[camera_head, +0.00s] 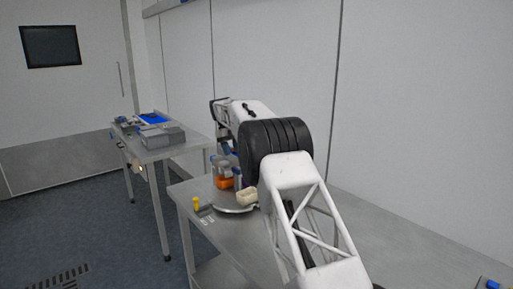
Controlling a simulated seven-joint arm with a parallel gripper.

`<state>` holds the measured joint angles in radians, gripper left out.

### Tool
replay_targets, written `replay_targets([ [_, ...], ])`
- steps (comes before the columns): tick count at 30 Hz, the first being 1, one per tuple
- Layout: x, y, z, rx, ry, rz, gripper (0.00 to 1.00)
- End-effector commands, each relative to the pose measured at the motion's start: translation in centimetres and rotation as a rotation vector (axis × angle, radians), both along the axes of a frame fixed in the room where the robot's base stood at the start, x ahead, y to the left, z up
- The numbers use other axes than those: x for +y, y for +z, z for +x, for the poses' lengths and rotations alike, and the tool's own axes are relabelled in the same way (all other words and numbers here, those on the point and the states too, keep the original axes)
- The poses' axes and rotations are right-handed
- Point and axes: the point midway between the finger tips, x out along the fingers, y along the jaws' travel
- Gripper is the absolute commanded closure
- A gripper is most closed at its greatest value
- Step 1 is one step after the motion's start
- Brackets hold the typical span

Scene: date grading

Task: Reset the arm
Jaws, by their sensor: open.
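My white arm reaches from the lower right, over the near steel table, toward the back left. A ribbed black joint is in its middle. Its far end bends down above the back of the near table. My gripper (226,149) shows there only as a small dark shape, partly hidden behind the arm and the bottles. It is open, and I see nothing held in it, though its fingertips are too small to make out.
On the near table (225,232), bottles with orange contents (223,182) and a pale block (247,196) stand at a round metal plate (232,209). A yellow-capped item (196,203) is left of it. Another table (150,153) with a grey box (163,137) stands behind. A wall runs along the right.

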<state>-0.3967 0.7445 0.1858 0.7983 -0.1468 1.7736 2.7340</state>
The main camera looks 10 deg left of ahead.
Motion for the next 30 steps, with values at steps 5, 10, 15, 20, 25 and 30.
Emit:
replay_targets([
  [5,-1.6,1.7,-0.9,0.003,0.053,0.028,0.55],
  [10,-4.1,3.9,-2.4,0.011,0.144,0.070,0.55],
  [15,-7.0,6.4,-4.6,0.018,0.256,0.118,0.55],
  [20,-9.7,8.6,-6.9,0.023,0.362,0.160,0.55],
  [25,-12.6,10.5,-9.6,0.024,0.476,0.203,0.55],
  [30,-15.3,12.2,-12.6,0.025,0.591,0.240,0.55],
])
